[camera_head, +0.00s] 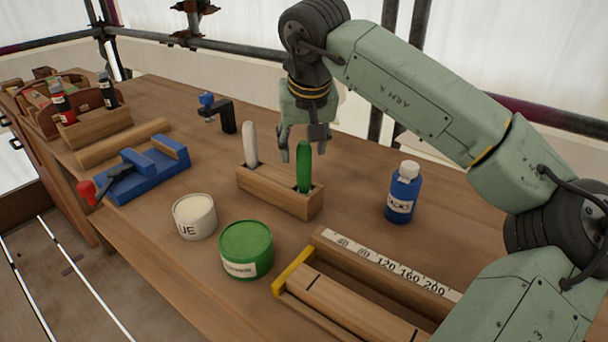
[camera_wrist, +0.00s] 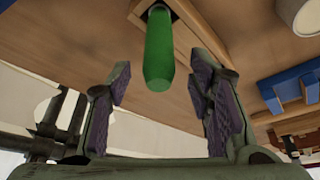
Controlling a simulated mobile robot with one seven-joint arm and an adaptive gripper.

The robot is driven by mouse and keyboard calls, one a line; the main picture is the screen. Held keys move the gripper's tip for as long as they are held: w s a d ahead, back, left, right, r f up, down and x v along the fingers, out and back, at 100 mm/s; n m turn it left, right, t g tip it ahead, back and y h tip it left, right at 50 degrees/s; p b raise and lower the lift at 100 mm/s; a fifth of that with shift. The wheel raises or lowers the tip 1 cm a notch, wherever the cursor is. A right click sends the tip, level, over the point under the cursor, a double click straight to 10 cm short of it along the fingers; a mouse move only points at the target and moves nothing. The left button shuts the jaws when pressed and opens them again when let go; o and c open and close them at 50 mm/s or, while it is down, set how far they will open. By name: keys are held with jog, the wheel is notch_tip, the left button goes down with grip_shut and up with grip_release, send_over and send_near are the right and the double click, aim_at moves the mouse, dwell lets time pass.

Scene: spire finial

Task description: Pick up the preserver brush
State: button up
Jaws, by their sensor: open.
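The likely preserver brush is the green handle (camera_head: 304,168), standing upright in a wooden holder (camera_head: 277,196); its lower end is hidden inside. A white handle (camera_head: 250,145) stands in the same holder, to the left. My gripper (camera_head: 302,150) is open and empty, pointing down close to the top of the green handle. In the wrist view the green handle (camera_wrist: 159,55) shows in the gap between the fingertips (camera_wrist: 160,88), its end towards the camera. I cannot tell whether the fingers reach beside it, but no contact is visible.
A green tin (camera_head: 246,250) and a white pot (camera_head: 194,216) stand in front of the holder. A blue bottle (camera_head: 403,193) stands to the right. A labelled wooden block (camera_head: 380,270) lies front right; a blue clamp tool (camera_head: 145,175) lies left. The bench behind the bottle is clear.

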aim_at(304, 179)
jog(key=shift+p+x, duration=0.3)
jog(key=shift+x, duration=1.6)
jog(key=shift+c, duration=0.6)
grip_shut()
